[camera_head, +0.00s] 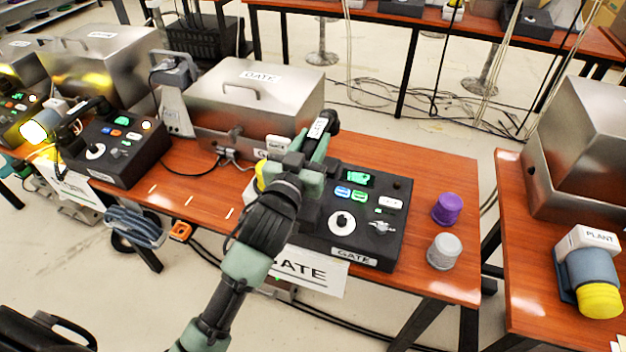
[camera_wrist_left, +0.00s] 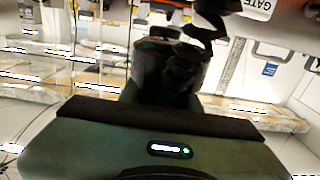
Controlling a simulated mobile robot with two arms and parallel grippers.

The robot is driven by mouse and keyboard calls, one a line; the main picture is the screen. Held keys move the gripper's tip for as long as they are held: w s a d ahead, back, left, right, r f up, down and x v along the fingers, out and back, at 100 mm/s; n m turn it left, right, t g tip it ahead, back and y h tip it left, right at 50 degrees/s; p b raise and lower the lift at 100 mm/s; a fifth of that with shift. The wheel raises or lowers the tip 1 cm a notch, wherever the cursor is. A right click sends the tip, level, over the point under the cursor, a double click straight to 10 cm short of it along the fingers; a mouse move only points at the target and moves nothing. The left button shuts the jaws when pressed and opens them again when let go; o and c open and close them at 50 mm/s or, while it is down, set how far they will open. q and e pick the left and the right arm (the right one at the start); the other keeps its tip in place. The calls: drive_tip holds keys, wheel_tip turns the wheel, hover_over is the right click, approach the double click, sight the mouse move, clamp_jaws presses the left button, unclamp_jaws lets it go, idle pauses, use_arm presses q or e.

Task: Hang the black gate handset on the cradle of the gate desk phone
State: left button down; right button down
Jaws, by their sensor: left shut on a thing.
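The black gate handset (camera_head: 333,119) with a small white label shows at the tip of my left gripper (camera_head: 312,150). My left gripper is shut on it, above the back left part of the gate desk phone (camera_head: 375,243). The phone is a black box with a lit green screen, coloured buttons, a round dial and a GATE label on its front. My gripper and arm hide the phone's left side, and I cannot make out the cradle. In the left wrist view a dark rounded part, likely the handset (camera_wrist_left: 165,68), shows beyond my green gripper body. My right gripper is not in view.
A metal GATE case (camera_head: 255,100) stands behind the phone on the wooden table. A purple knob-like cylinder (camera_head: 447,208) and a grey one (camera_head: 444,251) stand right of the phone. Another black phone (camera_head: 115,150) is at left. A PLANT device (camera_head: 588,270) sits on the right table.

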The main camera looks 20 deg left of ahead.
use_arm(q)
wheel_tip(320, 180, down, 10)
drive_tip(key=shift+f+b, duration=0.2)
drive_tip(key=shift+b, duration=0.5)
drive_tip(key=shift+f, duration=0.1)
drive_tip(key=shift+f, duration=0.2)
drive_tip(key=c, duration=1)
unclamp_jaws()
drive_tip(key=shift+r, duration=0.15)
